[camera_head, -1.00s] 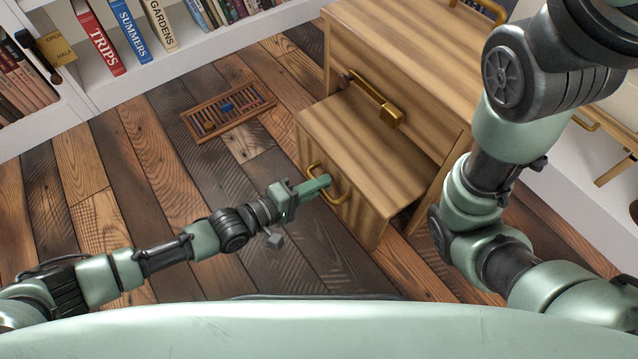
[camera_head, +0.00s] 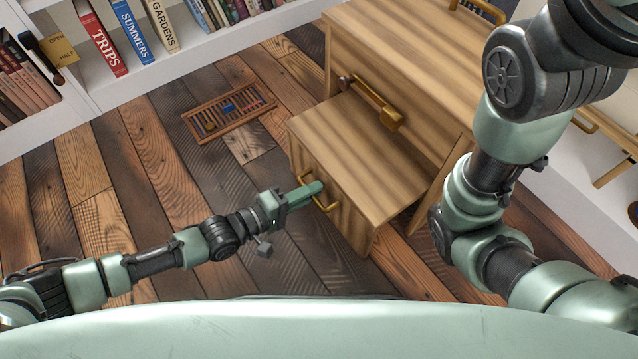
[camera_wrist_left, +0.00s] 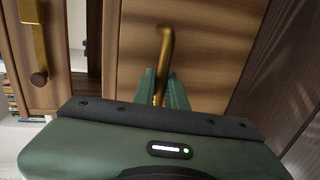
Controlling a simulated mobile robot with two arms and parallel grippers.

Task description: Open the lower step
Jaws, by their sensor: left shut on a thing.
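The lower step (camera_head: 350,150) is a wooden drawer-like block that stands out from the taller wooden unit (camera_head: 415,60). Its front carries a brass handle (camera_head: 330,205). My left gripper (camera_head: 317,188) is shut on this handle. In the left wrist view the green fingers (camera_wrist_left: 163,90) close around the brass handle (camera_wrist_left: 166,45) in front of the step's wooden face (camera_wrist_left: 200,40). My right arm (camera_head: 485,180) shows at the right, but its gripper is out of view.
A second brass handle (camera_head: 378,100) sits above the step on the unit's front. A wooden abacus-like frame (camera_head: 228,110) lies on the plank floor at left of the step. White bookshelves (camera_head: 170,60) line the back.

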